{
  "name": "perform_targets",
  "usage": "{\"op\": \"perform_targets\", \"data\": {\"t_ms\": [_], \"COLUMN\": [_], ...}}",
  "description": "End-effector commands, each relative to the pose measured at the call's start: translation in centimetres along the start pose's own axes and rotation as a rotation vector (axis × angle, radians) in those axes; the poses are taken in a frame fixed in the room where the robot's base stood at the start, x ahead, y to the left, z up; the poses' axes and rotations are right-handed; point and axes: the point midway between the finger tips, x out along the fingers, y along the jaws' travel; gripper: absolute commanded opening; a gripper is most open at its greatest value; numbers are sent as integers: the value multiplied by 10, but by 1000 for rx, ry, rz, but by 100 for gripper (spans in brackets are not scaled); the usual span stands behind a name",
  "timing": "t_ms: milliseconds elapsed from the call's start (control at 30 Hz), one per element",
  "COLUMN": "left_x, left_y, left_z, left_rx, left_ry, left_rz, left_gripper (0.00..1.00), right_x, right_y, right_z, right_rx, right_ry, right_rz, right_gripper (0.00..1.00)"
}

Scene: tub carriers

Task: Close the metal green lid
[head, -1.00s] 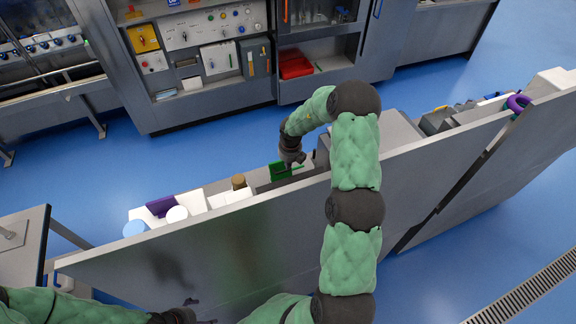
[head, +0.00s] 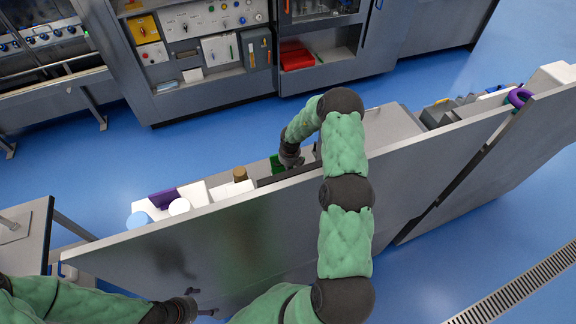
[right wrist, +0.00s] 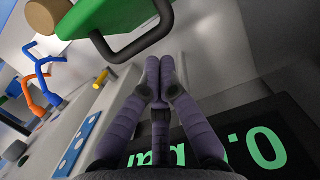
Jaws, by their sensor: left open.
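The green lid (right wrist: 105,14) fills the top of the right wrist view, with a dark bar handle (right wrist: 136,42) on its near side. In the head view only a small part of the lid (head: 277,164) shows behind the long grey panel, partly covered by my right gripper (head: 291,164). In the right wrist view my right gripper's purple fingers (right wrist: 159,62) are together with nothing seen between them. Their tips are close to the handle; I cannot tell if they touch it. My left gripper (head: 203,303) is open and empty at the lower left, in front of the panel.
A long grey panel (head: 170,258) stands between me and the bench items. White tubs with a light blue lid (head: 137,220), a purple block (head: 163,198) and a brown cap (head: 239,174) are left of the lid. A green-digit display (right wrist: 255,140) lies below my right fingers.

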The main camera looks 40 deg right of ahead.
Motion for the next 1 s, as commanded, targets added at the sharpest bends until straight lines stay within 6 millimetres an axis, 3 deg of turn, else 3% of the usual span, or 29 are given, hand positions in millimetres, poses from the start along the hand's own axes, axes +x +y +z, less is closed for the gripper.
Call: {"op": "perform_targets", "data": {"t_ms": [367,733,867,1000], "left_x": [0,0,0,0], "left_y": [0,0,0,0], "left_z": [0,0,0,0], "left_rx": [0,0,0,0], "left_ry": [0,0,0,0], "left_rz": [0,0,0,0], "left_gripper": [87,87,87,87], "right_x": [-2,-4,-14,-37], "right_y": [1,0,0,0], "right_z": [20,20,20,21], "right_rx": [0,0,0,0], "right_ry": [-1,0,-1,-2], "right_rz": [0,0,0,0], "right_gripper": [0,0,0,0]}}
